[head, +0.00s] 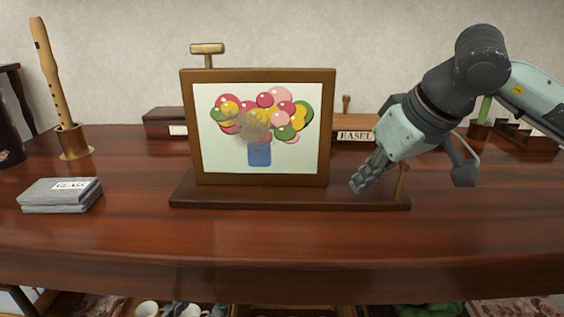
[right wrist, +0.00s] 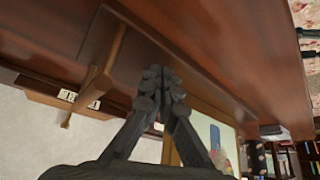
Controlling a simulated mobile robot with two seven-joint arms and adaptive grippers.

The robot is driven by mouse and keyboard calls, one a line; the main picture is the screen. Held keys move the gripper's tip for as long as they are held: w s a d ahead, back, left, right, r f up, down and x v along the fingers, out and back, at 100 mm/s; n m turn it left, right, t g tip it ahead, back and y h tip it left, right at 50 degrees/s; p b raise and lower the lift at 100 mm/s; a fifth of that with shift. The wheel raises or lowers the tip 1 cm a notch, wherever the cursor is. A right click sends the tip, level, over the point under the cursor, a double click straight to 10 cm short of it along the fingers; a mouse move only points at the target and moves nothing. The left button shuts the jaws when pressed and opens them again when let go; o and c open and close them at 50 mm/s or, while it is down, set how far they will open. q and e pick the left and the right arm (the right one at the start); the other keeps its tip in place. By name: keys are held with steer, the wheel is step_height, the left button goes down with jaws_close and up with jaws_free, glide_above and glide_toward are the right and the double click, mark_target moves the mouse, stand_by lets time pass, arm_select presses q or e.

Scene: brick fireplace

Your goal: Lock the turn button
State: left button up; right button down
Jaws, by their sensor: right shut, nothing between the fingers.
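A framed picture (head: 187,130) of colourful round blooms in a blue vase stands upright on a dark wooden base (head: 290,200). A brass T-shaped piece (head: 207,49) rises above its top left corner; its crossbar lies across the view. A small wooden post (head: 402,182) stands near the base's right end. In the right wrist view the post (right wrist: 116,48) appears to carry a crossbar. I cannot tell which piece is the turn button. My right gripper (head: 357,187) is shut and empty, between the frame and the post; its fingertips (right wrist: 157,75) meet. My left gripper is not in view.
A box labelled EASEL (head: 353,135) stands behind the frame's right side. A grey folded cloth (head: 60,195) and a recorder (head: 50,75) on a stand are at the left. The table front (head: 300,235) is clear.

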arm_select(q)
steer(key=shift+o, duration=0.2)
steer(key=shift+w+d+r+t+h+b, duration=0.1)
steer(key=shift+d+r+t+h+b, duration=0.15)
steer(key=shift+d, duration=0.25)
steer(key=shift+w+d+r+t+h+b, duration=0.15)
steer(key=shift+d+r+t+h, duration=0.1)
steer(key=shift+d+t+h, duration=0.15)
stand_by(2.1)
